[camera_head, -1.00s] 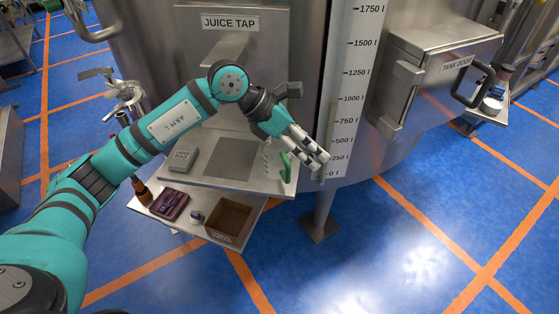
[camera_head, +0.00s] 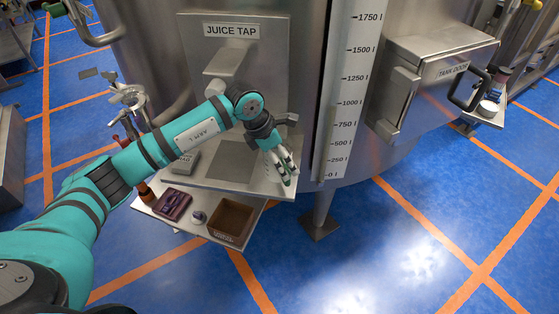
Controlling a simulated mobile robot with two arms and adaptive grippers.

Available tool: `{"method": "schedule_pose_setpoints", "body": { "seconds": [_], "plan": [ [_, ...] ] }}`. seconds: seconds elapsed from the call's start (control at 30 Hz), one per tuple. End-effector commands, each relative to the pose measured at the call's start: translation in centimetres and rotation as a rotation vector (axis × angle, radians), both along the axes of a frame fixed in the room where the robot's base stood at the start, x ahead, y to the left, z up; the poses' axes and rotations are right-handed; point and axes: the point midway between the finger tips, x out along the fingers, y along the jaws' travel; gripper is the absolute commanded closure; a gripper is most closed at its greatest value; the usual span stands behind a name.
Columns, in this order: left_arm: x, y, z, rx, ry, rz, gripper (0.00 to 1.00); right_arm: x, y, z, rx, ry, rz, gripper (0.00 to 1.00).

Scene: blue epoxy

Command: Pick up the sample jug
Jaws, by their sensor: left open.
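The sample jug, clear-walled with a green handle in the earlier picture, stands at the right end of the steel shelf (camera_head: 200,176) under the juice tap (camera_head: 222,68). It is now largely hidden behind my left gripper (camera_head: 285,178), and I cannot make out its handle clearly. The left gripper is open, its pale fingers pointing down at the jug's place. I cannot tell whether the fingers touch the jug. My right gripper is not in view.
A grey box (camera_head: 184,161) sits on the shelf's left part. The lower shelf holds a brown bottle (camera_head: 146,192), a purple tray (camera_head: 173,204), a small round item (camera_head: 199,217) and a brown open box (camera_head: 231,222). The tank door (camera_head: 436,84) is at right.

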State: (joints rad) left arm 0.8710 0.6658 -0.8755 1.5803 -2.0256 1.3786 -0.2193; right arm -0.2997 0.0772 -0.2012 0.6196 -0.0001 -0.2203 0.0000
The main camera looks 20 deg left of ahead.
Motion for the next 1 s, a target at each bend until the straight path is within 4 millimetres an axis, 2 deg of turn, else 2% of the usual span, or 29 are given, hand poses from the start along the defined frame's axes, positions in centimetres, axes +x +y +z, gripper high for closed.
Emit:
{"method": "schedule_pose_setpoints", "body": {
  "seconds": [0.03, 0.2, 0.47, 1.0],
  "plan": [
    [0.1, -0.4, -0.4, 0.000, 0.004, 0.000, 0.11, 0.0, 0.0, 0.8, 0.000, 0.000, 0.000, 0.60],
    [0.6, -0.8, -2.2, 0.000, 0.002, 0.001, 0.11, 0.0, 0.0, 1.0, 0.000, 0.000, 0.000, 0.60],
    [0.6, -0.8, -2.4, 0.000, -0.002, -0.001, 0.12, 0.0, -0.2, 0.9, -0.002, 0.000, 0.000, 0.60],
    [0.6, -0.8, -2.3, 0.000, -0.001, 0.000, 0.83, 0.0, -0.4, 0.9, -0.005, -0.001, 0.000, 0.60]
  ]
}}
